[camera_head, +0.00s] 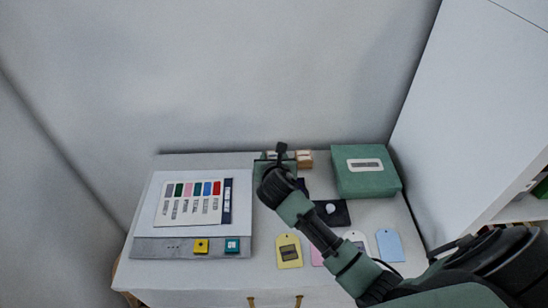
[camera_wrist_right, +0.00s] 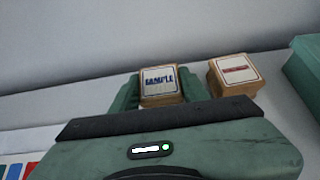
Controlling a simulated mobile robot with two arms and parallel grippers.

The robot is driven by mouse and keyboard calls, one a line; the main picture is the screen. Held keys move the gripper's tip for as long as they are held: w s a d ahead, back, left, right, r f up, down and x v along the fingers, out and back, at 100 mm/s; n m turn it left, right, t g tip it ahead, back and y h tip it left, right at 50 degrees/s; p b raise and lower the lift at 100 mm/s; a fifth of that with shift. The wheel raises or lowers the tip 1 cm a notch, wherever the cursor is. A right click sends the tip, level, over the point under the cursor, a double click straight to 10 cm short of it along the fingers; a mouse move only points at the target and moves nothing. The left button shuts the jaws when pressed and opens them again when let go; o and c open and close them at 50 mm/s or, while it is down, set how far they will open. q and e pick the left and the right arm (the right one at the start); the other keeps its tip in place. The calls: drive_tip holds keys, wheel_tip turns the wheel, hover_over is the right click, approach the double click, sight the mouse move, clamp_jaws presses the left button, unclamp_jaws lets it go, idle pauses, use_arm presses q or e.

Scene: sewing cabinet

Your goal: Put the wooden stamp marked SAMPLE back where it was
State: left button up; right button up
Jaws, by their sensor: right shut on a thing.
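The wooden stamp marked SAMPLE (camera_wrist_right: 160,80) has a pale top with blue lettering. In the right wrist view it sits between the two green fingers of my right gripper (camera_head: 276,157), which is shut on it. The fingers and stamp are at the back of the table, left of a second wooden stamp with a red mark (camera_wrist_right: 236,72). That stamp also shows in the head view (camera_head: 304,158). The gripper's body hides the stamp's lower part, so I cannot tell whether it touches the table. My left gripper is not in view.
A green box (camera_head: 366,174) stands right of the stamps. A dark pad (camera_head: 333,213) lies in front of them. Colored tags, including a yellow one (camera_head: 289,251) and a blue one (camera_head: 389,245), lie near the front. A colour-chart panel (camera_head: 246,222) fills the left. The wall is close behind.

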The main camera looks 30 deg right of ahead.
drive_tip(key=o, duration=1.4)
drive_tip(key=shift+f, duration=0.1)
drive_tip(key=shift+s+a+r, duration=0.15)
drive_tip(key=shift+s+r, duration=0.1)
drive_tip(key=shift+r, duration=0.05)
drive_tip(key=v, duration=1.1)
drive_tip(key=shift+s+r+b, duration=0.1)
drive_tip(key=shift+s+b, duration=0.05)
drive_tip(key=shift+b, duration=0.15)
